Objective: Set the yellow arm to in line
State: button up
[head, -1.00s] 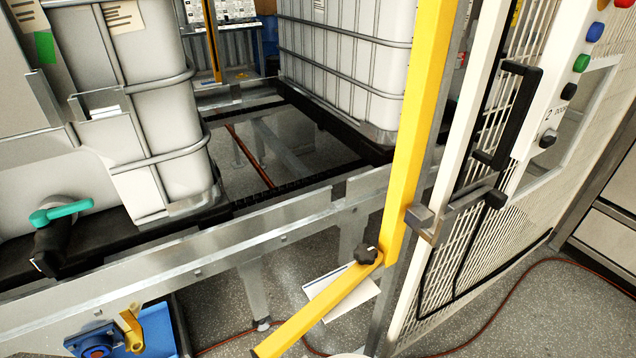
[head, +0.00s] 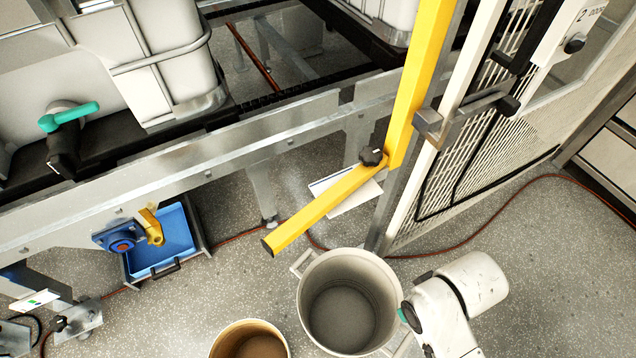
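A long yellow bar (head: 318,208) with a black end cap slants down to the left from the foot of an upright yellow post (head: 418,85). A black knob (head: 372,156) sits where they meet. A smaller yellow lever (head: 151,227) sits on a blue round fitting (head: 121,237) under the metal frame at the lower left and points up and down in the picture. I cannot tell which of the two is the yellow arm meant. A white part of my own arm shows at the bottom right, apart from both. My gripper is not in view.
A grey bucket (head: 392,283) and a tan bucket (head: 283,352) stand on the floor near the long bar. A blue tray (head: 165,262) lies below the lever. A mesh door (head: 500,150) stands at the right, and a red cable (head: 455,246) crosses the floor.

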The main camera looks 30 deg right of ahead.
aim_at(301, 221)
jog(key=i+j+u, duration=0.1)
jog(key=u, duration=0.25)
jog(key=i+u, duration=0.5)
jog(key=u, duration=0.25)
